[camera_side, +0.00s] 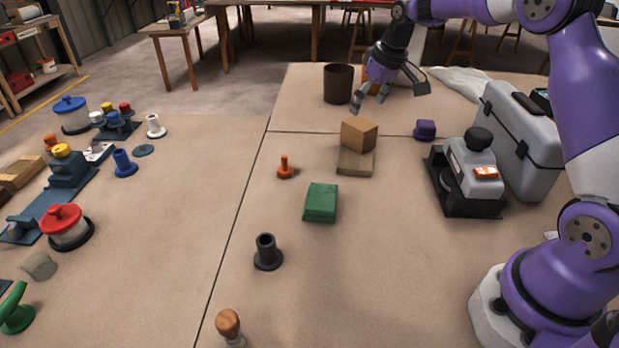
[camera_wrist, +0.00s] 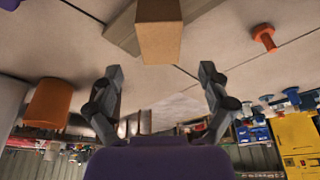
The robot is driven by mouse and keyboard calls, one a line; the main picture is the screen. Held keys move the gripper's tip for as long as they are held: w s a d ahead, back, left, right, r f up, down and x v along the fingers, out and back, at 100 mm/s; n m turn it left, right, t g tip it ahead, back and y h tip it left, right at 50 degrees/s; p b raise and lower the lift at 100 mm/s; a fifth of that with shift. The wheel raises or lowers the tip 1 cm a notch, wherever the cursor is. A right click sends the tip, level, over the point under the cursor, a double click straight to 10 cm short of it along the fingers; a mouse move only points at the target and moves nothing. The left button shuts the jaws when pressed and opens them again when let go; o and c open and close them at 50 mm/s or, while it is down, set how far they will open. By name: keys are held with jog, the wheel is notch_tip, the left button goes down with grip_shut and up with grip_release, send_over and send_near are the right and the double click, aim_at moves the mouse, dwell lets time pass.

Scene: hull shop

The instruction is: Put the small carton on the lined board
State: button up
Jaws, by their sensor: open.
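The small carton (camera_side: 359,134), a light brown box, sits on a flat wooden board (camera_side: 354,165), toward its far end. The near part of the board is bare, and lines on it are too small to make out. In the wrist view the carton (camera_wrist: 159,38) is at the top centre, with the board (camera_wrist: 124,32) showing beside it. My gripper (camera_side: 391,99) is open and empty, behind and above the carton, apart from it. Both fingers of my gripper (camera_wrist: 160,75) show spread in the wrist view with nothing between them.
A dark brown cup (camera_side: 338,84) stands behind the carton. A green block (camera_side: 321,202) and orange peg (camera_side: 285,168) are nearer. Bare table lies between them.

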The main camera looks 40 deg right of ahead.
jog(key=s+a+r+t, duration=0.1)
jog(key=s+a+r, duration=0.8)
jog(key=s+a+f, duration=0.1)
jog(key=s+a, duration=0.1)
jog(key=s, duration=0.4)
jog(key=s+a+f+t, duration=0.1)
jog(key=s+a, duration=0.2)
jog(key=s, duration=0.4)
jog(key=shift+s+f, duration=0.25)
jog(key=shift+f, duration=0.05)
